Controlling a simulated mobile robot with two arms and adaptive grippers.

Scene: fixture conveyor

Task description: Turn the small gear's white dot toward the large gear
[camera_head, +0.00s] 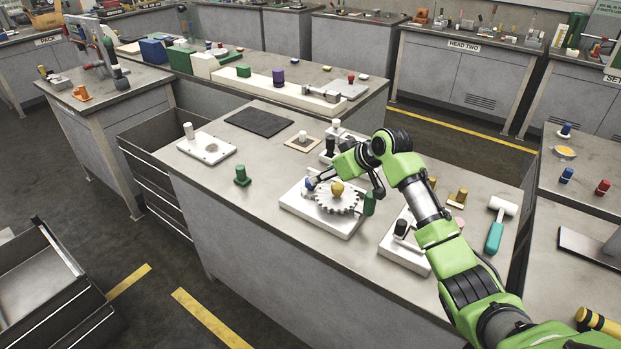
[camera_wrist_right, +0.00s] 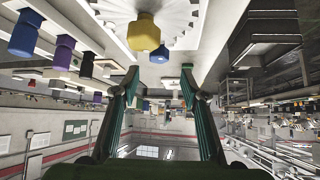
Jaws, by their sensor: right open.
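The large gear (camera_head: 338,203) is a pale toothed disc with a yellow knob (camera_head: 337,188), on a white plate (camera_head: 300,208) near the middle of the bench. A small blue knob (camera_head: 309,184) stands at the plate's left side. I cannot make out the small gear or its white dot. My right gripper (camera_head: 343,190) is open over the plate, its fingers apart near the yellow knob. In the right wrist view the gripper (camera_wrist_right: 160,71) is open and empty, with the yellow knob (camera_wrist_right: 143,34) and a blue knob (camera_wrist_right: 153,56) near its fingertips. My left gripper is not in view.
A white plate with a peg (camera_head: 207,149) and a green peg (camera_head: 242,176) stand to the left. A dark mat (camera_head: 259,122) lies behind. A white fixture with a black knob (camera_head: 402,243) and a teal-handled mallet (camera_head: 495,234) are to the right. The front left bench top is clear.

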